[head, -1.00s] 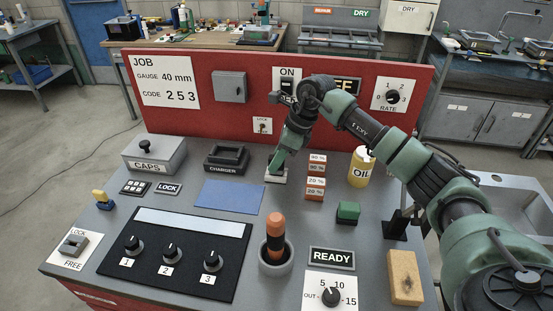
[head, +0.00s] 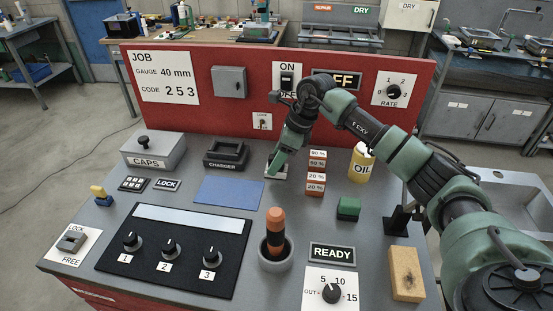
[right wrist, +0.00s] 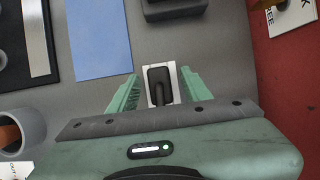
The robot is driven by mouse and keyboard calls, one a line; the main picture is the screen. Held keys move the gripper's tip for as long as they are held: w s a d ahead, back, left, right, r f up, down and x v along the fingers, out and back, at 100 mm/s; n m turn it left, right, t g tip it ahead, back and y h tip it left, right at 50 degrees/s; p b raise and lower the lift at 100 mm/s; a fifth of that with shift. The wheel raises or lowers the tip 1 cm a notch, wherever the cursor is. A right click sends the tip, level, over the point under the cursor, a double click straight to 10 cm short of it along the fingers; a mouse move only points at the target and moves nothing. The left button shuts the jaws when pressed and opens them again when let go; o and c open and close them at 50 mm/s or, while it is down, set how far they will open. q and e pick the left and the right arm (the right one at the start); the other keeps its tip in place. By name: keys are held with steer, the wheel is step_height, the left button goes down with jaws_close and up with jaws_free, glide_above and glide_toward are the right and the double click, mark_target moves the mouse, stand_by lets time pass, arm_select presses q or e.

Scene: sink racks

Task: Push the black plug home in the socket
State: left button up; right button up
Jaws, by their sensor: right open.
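The black plug (right wrist: 158,75) sits at the white-edged socket plate (right wrist: 173,70), between my right gripper's fingers in the right wrist view. I cannot tell how deep it is seated. In the head view the socket plate (head: 284,177) shows at the foot of my right gripper (head: 275,167), which hides the plug. My right gripper (right wrist: 159,74) is open, with one green finger on each side of the plug and a gap visible on both sides. My left gripper is not in view.
The charger (head: 226,154) and blue mat (head: 229,190) lie left of the socket. Stacked percentage blocks (head: 316,172) stand close on the right, with the oil can (head: 361,164) beyond. The red back panel (head: 220,118) rises behind.

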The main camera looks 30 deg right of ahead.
steer(key=b+v, duration=0.2)
steer(key=v, duration=0.5)
steer(key=shift+r, duration=0.35)
steer(key=shift+d, duration=0.15)
